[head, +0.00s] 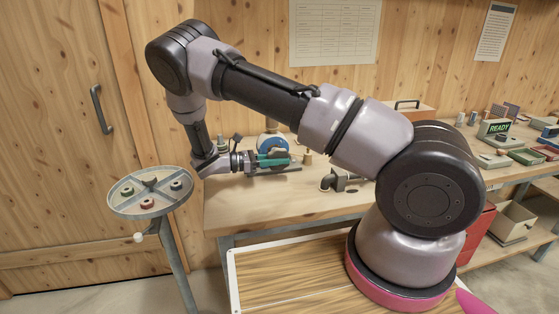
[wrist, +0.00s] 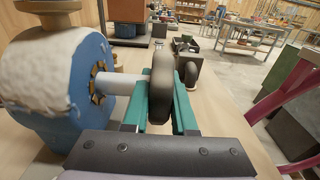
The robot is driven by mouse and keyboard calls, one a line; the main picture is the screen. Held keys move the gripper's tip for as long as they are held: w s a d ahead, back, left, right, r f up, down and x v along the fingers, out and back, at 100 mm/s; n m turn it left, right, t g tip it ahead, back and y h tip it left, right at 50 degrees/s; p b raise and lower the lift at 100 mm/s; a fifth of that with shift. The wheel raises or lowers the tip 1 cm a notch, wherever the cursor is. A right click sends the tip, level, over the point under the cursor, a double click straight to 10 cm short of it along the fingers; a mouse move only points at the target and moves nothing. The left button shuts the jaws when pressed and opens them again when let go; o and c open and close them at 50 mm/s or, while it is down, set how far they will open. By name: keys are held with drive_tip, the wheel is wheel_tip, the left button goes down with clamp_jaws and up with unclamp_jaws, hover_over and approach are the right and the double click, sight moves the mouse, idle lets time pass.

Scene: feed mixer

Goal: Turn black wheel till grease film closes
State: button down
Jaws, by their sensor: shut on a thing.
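The black wheel (wrist: 159,62) is edge-on in the wrist view and looks dark grey-brown. It sits at the end of a pale shaft (wrist: 122,84) that comes out of a brass-coloured nut (wrist: 98,82) on a blue round housing (wrist: 88,110). My gripper (wrist: 165,98) has green fingers, one on each side of the wheel's rim, shut on it. In the head view my gripper (head: 272,159) is at the blue housing (head: 274,143) on the bench, and the wheel is hard to make out. I cannot make out a grease film or any gap at the nut.
A dark pipe fitting (head: 338,181) stands on the bench (head: 262,208) to the right of the housing. A round tray (head: 128,203) on a stand holds small rings at the left.

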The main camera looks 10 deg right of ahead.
drive_tip(key=shift+h, duration=0.7)
drive_tip(key=c, duration=0.7)
unclamp_jaws()
wheel_tip(320, 180, up, 10)
